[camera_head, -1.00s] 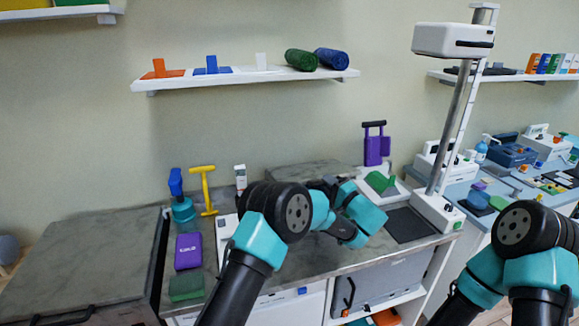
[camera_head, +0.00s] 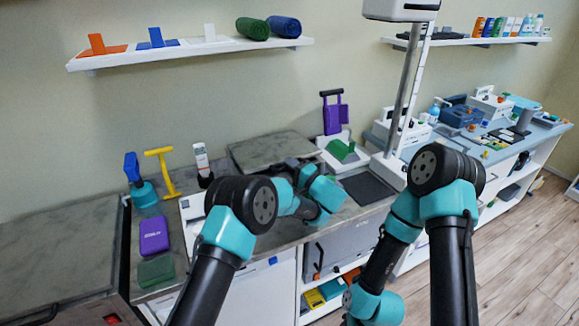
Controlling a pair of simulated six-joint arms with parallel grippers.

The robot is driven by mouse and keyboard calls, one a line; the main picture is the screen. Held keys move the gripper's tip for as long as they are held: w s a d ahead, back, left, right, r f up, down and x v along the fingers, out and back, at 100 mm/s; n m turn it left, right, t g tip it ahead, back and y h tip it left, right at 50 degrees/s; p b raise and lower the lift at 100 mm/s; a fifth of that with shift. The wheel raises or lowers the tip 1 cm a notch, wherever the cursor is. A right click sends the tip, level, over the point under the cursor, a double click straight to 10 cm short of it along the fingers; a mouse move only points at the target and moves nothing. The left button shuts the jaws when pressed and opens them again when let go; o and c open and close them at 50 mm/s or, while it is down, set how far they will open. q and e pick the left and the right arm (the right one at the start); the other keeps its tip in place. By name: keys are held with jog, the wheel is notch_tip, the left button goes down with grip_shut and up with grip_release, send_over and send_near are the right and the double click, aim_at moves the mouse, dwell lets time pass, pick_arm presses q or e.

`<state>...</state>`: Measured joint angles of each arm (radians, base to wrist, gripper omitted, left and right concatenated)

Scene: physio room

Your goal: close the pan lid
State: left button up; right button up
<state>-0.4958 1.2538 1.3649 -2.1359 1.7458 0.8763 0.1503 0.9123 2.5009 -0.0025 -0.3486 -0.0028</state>
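A flat grey marbled panel (camera_head: 268,146) lies at the back of the counter behind my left arm; it may be the pan lid, but I cannot tell, and no pan shows clearly. Its front edge is partly hidden by my arm. My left gripper (camera_head: 292,164) is near the panel's front edge, mostly hidden behind my teal wrist links. Whether it is open, shut or touching the panel cannot be told. My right arm comes in at the lower right and bends down; its gripper does not show.
A purple box (camera_head: 154,235), a green block (camera_head: 156,270), a teal-based tool (camera_head: 144,194) and a yellow T-handle (camera_head: 166,172) stand left on the counter. A scale column (camera_head: 402,90) rises at right. A shelf (camera_head: 190,53) hangs above. Open floor is at right.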

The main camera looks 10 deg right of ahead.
pick_arm(q)
jog(key=shift+o, duration=1.3)
jog(key=shift+d, duration=0.1)
jog(key=v, duration=1.7)
jog(key=shift+s, duration=0.2)
